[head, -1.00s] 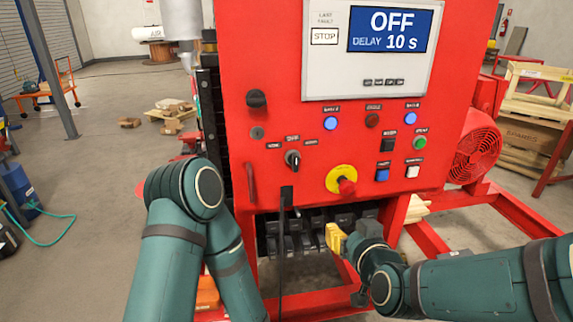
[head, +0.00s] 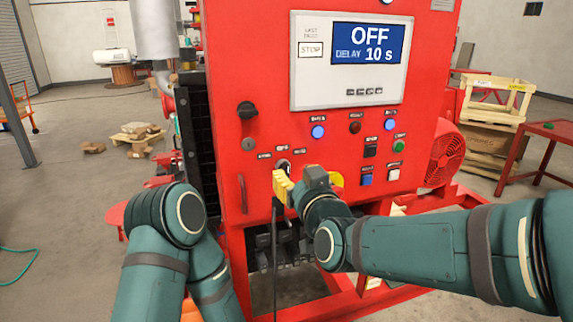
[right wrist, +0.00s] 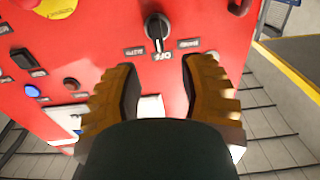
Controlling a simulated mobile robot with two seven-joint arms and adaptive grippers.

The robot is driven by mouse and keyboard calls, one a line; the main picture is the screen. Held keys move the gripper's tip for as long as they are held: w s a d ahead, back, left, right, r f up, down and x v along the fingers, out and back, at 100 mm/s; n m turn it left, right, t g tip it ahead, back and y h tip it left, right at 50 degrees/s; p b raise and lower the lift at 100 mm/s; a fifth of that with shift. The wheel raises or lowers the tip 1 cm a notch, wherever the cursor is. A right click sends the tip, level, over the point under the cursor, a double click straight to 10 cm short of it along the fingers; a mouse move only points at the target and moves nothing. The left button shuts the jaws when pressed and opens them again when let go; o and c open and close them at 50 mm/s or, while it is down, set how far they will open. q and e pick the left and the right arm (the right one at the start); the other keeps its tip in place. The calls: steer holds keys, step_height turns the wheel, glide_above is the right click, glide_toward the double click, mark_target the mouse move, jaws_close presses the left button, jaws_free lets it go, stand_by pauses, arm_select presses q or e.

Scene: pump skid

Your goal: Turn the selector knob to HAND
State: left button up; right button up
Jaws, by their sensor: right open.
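The selector knob (right wrist: 157,28) is black and round with a pale pointer line, on the red panel. In the head view the knob (head: 283,165) is mostly hidden behind my right gripper (head: 284,188). My right gripper's yellow-brown fingers also show in the right wrist view (right wrist: 158,68), open and empty. The knob lies just beyond the gap between the tips, apart from them. My left arm is at lower left; its gripper is out of view.
The display (head: 367,43) reads OFF, DELAY 10 s. A yellow-ringed red stop button (right wrist: 55,8) sits beside the knob, partly hidden in the head view. A black rotary handle (head: 247,109), a red pull handle (head: 242,194) and several push buttons are close by.

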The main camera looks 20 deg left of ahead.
mark_target(288, 166)
steer(key=x, duration=0.6)
steer(key=shift+w+a, duration=0.1)
jaws_close()
